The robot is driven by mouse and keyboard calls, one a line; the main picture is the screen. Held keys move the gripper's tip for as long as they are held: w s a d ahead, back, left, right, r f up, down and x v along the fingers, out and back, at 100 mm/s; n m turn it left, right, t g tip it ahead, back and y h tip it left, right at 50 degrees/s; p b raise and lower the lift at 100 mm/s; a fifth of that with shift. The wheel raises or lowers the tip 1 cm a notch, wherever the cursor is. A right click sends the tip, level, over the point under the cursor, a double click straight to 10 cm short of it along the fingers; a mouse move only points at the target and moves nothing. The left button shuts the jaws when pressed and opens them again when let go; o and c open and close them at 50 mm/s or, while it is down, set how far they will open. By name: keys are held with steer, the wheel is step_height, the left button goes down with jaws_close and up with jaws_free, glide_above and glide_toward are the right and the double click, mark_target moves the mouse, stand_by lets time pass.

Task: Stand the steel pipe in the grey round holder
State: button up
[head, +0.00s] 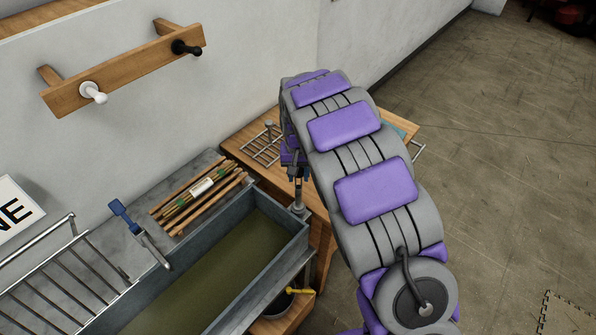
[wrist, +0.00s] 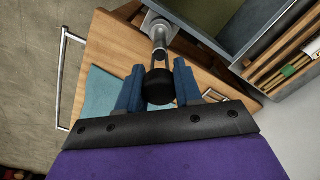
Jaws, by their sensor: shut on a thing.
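The steel pipe (wrist: 159,58) is between the blue fingers of my gripper (wrist: 159,72) in the wrist view, with its black end toward the camera. My gripper is shut on it. The pipe's far end points at the grey round holder (wrist: 166,28) by the corner of the trough. In the head view the pipe (head: 298,190) looks roughly upright below my gripper (head: 298,172), over the holder (head: 299,210). I cannot tell whether its lower end is inside the holder or just above it.
A metal trough (head: 225,262) stands beside the wooden table (head: 318,222). A cane bundle (head: 197,192) and a blue-handled tool (head: 140,232) lie on the grey ledge. A wire rack (head: 262,148) and a teal cloth (wrist: 102,92) are on the table. Open floor is at right.

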steer(key=shift+f, duration=0.4)
steer(key=o, duration=1.1)
step_height(320, 180, up, 17)
steer(key=shift+w+r+p, duration=0.1)
steer(key=shift+r+p, duration=0.05)
steer(key=shift+p, duration=0.9)
